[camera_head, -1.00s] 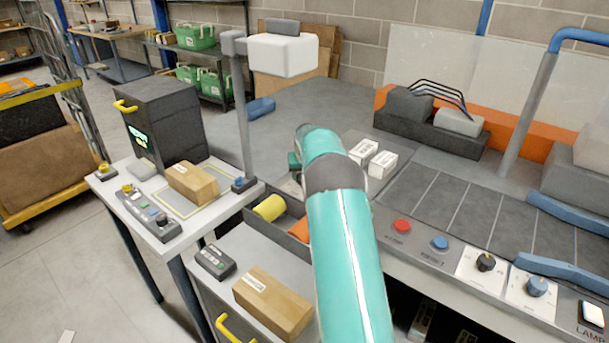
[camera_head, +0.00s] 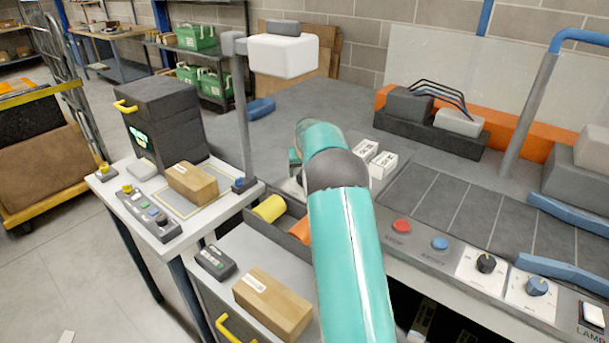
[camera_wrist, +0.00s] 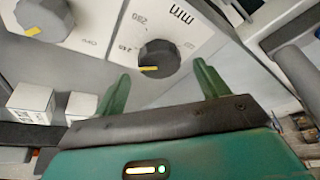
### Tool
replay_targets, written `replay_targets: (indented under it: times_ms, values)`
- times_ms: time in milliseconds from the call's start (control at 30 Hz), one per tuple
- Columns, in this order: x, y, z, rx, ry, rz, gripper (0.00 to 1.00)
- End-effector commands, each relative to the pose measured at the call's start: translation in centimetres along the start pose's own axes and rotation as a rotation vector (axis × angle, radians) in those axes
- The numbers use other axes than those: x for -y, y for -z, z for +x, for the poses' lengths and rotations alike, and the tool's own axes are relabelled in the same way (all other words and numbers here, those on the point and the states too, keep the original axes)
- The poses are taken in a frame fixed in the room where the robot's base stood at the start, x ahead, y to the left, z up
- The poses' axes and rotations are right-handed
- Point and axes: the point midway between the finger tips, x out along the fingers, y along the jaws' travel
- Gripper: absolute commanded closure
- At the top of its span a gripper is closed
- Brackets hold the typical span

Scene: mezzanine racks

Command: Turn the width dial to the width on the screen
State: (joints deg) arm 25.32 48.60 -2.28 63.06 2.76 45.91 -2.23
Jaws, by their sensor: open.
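In the wrist view, a dark grey round dial (camera_wrist: 160,55) with a yellow pointer mark stands on a white plate printed "mm" and "280"; another number at its left is hard to read. The pointer faces the picture's lower left. My gripper (camera_wrist: 162,70) is open, its two green fingers apart on the near left and near right of the dial; I cannot tell whether they touch it. A black box there has a small lit green screen (camera_head: 140,138), too small to read.
A second dial (camera_wrist: 45,14) is at the wrist view's upper left. White boxes (camera_head: 381,164) lie behind my arm.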

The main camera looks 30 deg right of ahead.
Motion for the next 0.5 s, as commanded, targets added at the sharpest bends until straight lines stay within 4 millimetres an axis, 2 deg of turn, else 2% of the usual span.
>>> replay_targets:
  times_ms: [33,300,500]
  values:
    - [0.0,0.1,-1.3,-0.005,0.000,0.000,0.27]
    - [0.0,0.1,-7.3,-0.004,0.000,0.000,0.27]
    - [0.0,0.0,-10.3,-0.002,0.000,0.000,0.27]
